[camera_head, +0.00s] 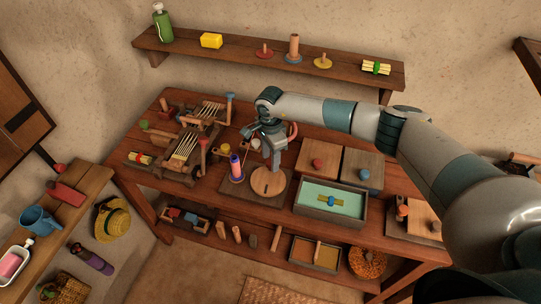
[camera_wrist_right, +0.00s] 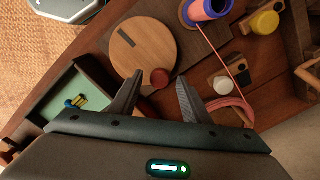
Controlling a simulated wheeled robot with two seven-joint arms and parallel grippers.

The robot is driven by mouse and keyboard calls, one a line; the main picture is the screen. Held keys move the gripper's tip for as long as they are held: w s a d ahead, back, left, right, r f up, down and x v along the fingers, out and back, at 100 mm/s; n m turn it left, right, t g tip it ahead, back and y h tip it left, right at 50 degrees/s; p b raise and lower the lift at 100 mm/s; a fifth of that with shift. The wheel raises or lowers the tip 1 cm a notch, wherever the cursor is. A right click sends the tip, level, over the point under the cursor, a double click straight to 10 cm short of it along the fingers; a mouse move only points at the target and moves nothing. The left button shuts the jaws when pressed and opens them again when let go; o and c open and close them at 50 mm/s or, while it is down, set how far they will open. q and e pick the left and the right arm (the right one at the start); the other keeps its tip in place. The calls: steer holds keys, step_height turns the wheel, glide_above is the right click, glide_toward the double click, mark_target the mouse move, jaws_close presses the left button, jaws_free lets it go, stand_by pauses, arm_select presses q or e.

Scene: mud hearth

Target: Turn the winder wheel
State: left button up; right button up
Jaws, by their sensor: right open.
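The winder wheel (camera_head: 268,184) is a flat round wooden disc on a dark board. It also shows in the right wrist view (camera_wrist_right: 143,45), with a dark slot and a red knob (camera_wrist_right: 160,78) near its rim. My right gripper (camera_head: 274,165) reaches down over the far edge of the wheel and hides part of it. In the right wrist view the gripper (camera_wrist_right: 160,77) is open, with the knob showing between its two fingertips. I cannot tell whether the fingers touch the knob. My left gripper is not in view.
A tray with a teal inside (camera_head: 302,207) stands right of the wheel. Two wooden lids with a red knob (camera_head: 317,163) and a blue knob (camera_head: 363,174) lie behind the tray. A small loom (camera_head: 183,150) is at the left. A wall shelf (camera_head: 270,62) runs behind.

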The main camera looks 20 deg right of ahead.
steer(key=shift+f, duration=0.2)
steer(key=c, duration=1)
steer(key=shift+c, duration=0.2)
